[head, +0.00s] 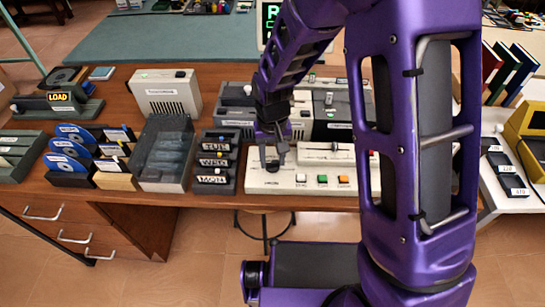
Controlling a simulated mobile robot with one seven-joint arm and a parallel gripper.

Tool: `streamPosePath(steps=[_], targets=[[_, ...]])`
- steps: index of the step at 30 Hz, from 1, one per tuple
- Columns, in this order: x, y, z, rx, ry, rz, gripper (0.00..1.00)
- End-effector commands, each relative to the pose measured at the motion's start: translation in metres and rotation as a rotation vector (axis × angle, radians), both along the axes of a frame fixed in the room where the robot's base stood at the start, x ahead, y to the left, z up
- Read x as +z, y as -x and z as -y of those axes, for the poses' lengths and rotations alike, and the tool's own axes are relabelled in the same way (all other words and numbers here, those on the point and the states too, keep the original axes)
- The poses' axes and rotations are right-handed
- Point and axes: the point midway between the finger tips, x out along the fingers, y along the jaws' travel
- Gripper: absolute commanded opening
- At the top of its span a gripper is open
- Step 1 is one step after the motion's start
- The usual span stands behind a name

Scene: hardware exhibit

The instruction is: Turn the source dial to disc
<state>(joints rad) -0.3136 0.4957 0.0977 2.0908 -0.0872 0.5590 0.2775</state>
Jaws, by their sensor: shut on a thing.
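A cream control panel (262,188) lies near the front edge of the desk, with a small dark label at its left and a row of small coloured buttons. My gripper (272,160) points down over the panel's left part, above the label. It is shut on a small dark knob, which looks like the source dial; the fingers hide most of it. The dial's pointer and the disc marking are too small or covered to read.
Day-labelled black trays (213,165) stand close left of the panel. Further left are a grey bin (163,165) and blue discs (68,148) in holders. Grey devices (237,103) stand behind my gripper. My purple arm covers the panel's right side.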

Motion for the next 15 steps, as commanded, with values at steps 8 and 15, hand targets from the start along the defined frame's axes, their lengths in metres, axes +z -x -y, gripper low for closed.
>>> streamPosePath(steps=[8, 15], targets=[[0.0003, -0.0004, -0.0001, 0.001, 0.0, 0.001, 0.75], [0.0016, -0.0003, -0.0002, 0.0, 0.0, 0.001, 0.75]])
